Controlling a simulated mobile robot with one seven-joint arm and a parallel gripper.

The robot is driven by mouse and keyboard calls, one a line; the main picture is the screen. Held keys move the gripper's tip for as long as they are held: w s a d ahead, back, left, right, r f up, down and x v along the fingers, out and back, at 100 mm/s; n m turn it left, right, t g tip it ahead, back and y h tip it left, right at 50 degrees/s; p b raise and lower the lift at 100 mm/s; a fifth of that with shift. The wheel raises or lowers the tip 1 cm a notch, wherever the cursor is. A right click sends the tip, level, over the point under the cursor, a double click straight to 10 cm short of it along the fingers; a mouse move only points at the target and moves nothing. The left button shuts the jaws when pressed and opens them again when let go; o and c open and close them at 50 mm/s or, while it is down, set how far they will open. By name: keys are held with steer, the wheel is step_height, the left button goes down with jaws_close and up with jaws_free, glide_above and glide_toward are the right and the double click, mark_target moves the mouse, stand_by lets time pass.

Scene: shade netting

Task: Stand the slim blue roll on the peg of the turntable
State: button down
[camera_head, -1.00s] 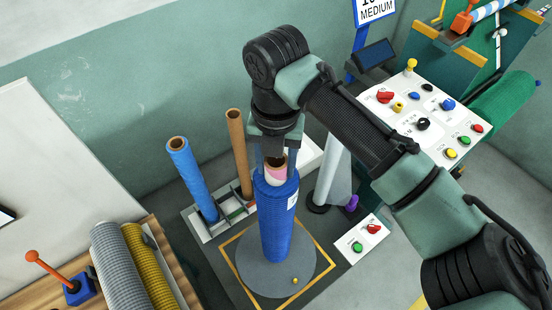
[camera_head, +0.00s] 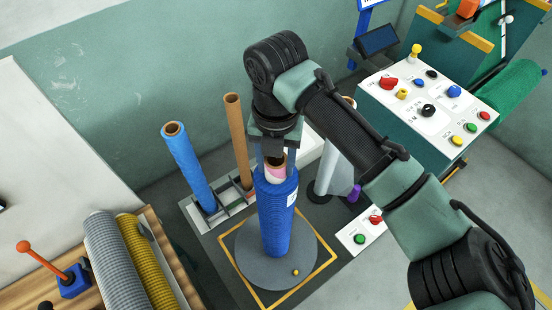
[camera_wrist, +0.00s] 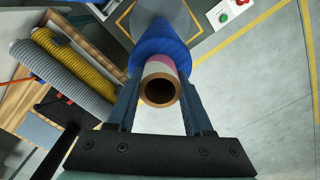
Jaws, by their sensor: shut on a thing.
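My gripper (camera_head: 276,168) is shut on the top end of a blue roll (camera_head: 277,215) with a white label and a brown core with a pink and white band. The roll is upright above the grey turntable disc (camera_head: 247,258). Its lower end overlaps the middle of the disc; I cannot tell whether it touches. The peg is hidden behind or inside the roll. In the wrist view the open core (camera_wrist: 159,91) lies between my fingers, and the blue wrap runs away toward the disc. A second, thinner-looking blue roll (camera_head: 189,165) stands in a rack at left.
The divided rack (camera_head: 200,219) also holds a bare brown tube (camera_head: 238,140). A clear wrap roll (camera_head: 333,172) stands behind right. A small button panel (camera_head: 360,235) and a larger control panel (camera_head: 430,105) are at right. Grey and yellow rolls (camera_head: 148,260) lie front left.

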steer(key=shift+r, duration=0.1)
steer(key=shift+c, duration=1.1)
jaws_free()
step_height(320, 180, up, 13)
steer(key=b, duration=0.3)
